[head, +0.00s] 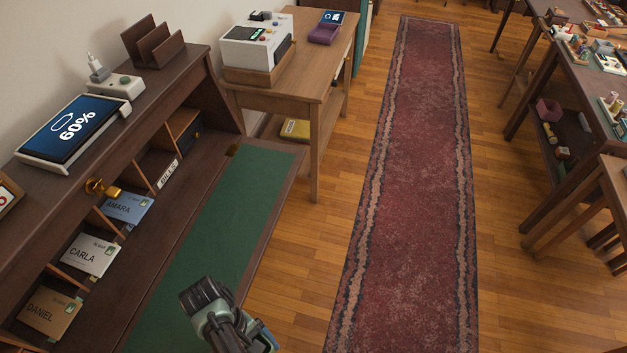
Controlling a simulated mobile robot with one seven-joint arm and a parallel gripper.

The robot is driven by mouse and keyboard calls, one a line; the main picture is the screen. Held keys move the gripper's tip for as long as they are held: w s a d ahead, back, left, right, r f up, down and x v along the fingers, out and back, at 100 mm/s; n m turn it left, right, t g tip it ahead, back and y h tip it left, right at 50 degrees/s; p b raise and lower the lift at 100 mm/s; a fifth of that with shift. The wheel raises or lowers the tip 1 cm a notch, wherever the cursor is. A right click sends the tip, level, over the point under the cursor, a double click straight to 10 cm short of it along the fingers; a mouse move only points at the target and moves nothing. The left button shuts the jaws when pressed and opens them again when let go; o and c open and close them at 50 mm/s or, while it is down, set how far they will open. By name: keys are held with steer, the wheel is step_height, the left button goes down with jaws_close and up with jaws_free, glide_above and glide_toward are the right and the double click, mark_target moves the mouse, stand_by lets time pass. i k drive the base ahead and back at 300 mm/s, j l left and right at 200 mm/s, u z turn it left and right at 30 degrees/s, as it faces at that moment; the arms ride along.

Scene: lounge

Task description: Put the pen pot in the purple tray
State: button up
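A small purple tray (322,36) sits at the far end of the wooden side table, with a small device with a blue screen at its back edge. I cannot make out a pen pot for certain in the head view. A small mauve open container (548,109) stands on the lower shelf of the right-hand table; I cannot tell what it is. My gripper (197,294) is low in the picture, over the green desk surface and far from the purple tray. Its fingers are dark and seen from above, so I cannot tell whether they are open or hold anything.
The dark desk (160,215) on the left has pigeonholes with name cards and a tablet (73,128) on top. A white machine (257,47) stands on the side table (309,85). Cluttered tables line the right. The red runner (410,180) between them is clear.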

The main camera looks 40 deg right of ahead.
mark_target(327, 33)
steer(key=i+l, duration=0.35)
steer(key=l, duration=0.3)
steer(key=i+l, duration=0.3)
steer(key=l, duration=0.3)
steer(key=i+l, duration=0.35)
steer(key=l, duration=0.3)
steer(key=i+l, duration=0.3)
steer(key=l, duration=0.3)
steer(key=i+l, duration=0.35)
steer(key=l, duration=0.3)
steer(key=i+l, duration=0.3)
steer(key=l, duration=0.3)
steer(key=i+l, duration=0.35)
steer(key=l, duration=0.3)
steer(key=i+l, duration=0.3)
steer(key=l, duration=0.35)
